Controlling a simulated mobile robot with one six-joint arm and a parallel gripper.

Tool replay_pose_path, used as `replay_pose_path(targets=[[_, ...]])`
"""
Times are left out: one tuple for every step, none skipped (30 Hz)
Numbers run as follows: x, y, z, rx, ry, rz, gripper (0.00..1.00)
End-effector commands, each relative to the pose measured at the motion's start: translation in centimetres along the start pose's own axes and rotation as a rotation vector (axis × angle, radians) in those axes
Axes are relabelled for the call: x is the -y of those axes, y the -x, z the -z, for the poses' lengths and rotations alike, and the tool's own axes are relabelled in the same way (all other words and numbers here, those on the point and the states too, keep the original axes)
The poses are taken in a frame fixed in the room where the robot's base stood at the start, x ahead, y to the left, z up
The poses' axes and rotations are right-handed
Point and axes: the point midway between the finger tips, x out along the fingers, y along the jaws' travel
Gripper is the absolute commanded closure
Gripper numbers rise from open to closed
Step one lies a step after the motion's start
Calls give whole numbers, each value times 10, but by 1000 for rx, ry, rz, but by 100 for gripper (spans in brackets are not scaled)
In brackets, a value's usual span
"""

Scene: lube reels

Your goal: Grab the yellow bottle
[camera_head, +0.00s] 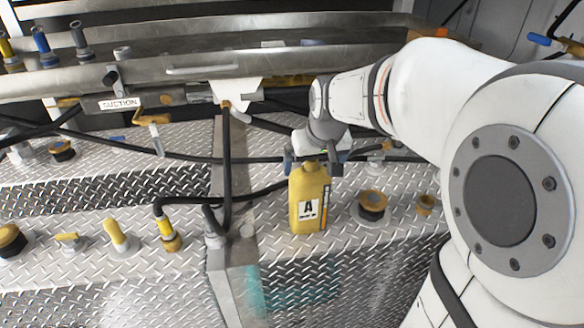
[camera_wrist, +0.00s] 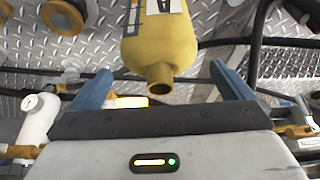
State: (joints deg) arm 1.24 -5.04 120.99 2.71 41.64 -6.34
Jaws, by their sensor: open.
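The yellow bottle (camera_head: 309,200) stands upright on the diamond-plate deck in the head view, with a white label marked "A" on its front. My gripper (camera_head: 316,160) is just behind and above the bottle's top, partly hidden by it. In the wrist view the yellow bottle (camera_wrist: 158,45) shows its open neck pointing toward the gripper. My gripper (camera_wrist: 160,85) is open there, with one blue finger on each side of the neck. Both fingers look apart from the bottle, and nothing is held.
A black-and-yellow capped fitting (camera_head: 372,205) stands right of the bottle. A metal post (camera_head: 238,250) and black hoses with a yellow connector (camera_head: 168,235) lie to its left. A steel rail with a SUCTION label (camera_head: 118,103) runs behind. The deck in front of the bottle is clear.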

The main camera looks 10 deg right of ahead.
Motion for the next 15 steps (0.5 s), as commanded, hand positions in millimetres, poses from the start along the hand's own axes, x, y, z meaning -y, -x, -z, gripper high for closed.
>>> replay_pose_path(targets=[[0, -6, 0, 2, 0, 0, 0], [0, -9, -1, 3, 0, 0, 0], [0, -14, -1, 4, 0, 0, 0], [0, -18, -1, 4, 0, 0, 0], [-1, -22, -1, 5, 0, 0, 0], [-1, -28, -1, 5, 0, 0, 0], [-1, -33, -1, 6, 0, 0, 0], [-2, -38, -1, 5, 0, 0, 0], [-2, -44, -2, 5, 0, 0, 0], [-2, -48, -2, 4, 0, 0, 0], [-1, -51, -2, 4, 1, 0, 0], [-1, -54, -1, 3, 1, 0, 0], [-1, -56, -1, 2, 1, 0, 0], [-1, -57, -1, 1, 1, 0, 0], [-1, -58, -1, 1, 1, 0, 0]])
